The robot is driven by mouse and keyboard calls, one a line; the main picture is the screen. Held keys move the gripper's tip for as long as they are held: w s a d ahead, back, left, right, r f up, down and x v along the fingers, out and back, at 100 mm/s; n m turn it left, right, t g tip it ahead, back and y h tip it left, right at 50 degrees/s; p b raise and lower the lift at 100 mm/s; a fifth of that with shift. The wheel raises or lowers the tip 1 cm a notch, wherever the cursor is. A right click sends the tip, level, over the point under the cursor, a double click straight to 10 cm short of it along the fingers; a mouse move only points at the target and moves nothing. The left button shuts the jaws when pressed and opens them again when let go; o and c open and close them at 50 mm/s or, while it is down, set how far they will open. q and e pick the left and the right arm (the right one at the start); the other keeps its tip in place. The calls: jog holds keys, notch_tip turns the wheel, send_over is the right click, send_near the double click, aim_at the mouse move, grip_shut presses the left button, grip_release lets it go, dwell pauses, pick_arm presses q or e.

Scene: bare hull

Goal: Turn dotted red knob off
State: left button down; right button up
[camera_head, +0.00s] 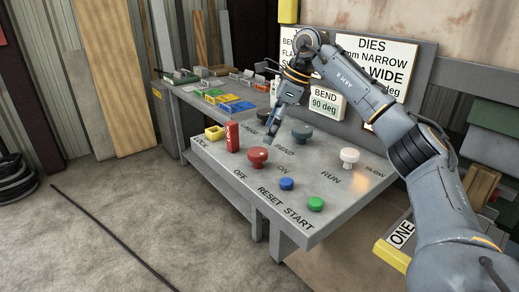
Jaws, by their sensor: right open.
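The red knob (257,157) stands on the grey sloping panel (215,160), between the printed words OFF and ON. I cannot make out a dot on it or which way it is turned. My right gripper (272,133) points down over the panel, behind and slightly right of the red knob in the picture. It is open and appears apart from the knob. My left gripper is not in view.
Near the knob are a red upright block (232,136), a yellow piece (214,132), dark knobs (302,132), a white knob (349,157), a blue button (286,184) and a green button (316,204). A workbench (185,95) holds coloured parts behind. Floor at left is mostly clear.

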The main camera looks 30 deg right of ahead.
aim_at(259, 151)
jog(key=x, duration=0.6)
jog(key=shift+w, duration=0.1)
jog(key=shift+w+a+f, duration=0.1)
jog(key=shift+a+f, duration=0.05)
jog(key=shift+f, duration=0.15)
jog(key=shift+w+f, duration=0.1)
jog(key=shift+f, duration=0.15)
jog(key=c, duration=1.1)
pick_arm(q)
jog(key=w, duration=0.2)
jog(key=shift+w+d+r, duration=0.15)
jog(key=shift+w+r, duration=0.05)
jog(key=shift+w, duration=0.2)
pick_arm(e)
jog(key=shift+c, duration=0.2)
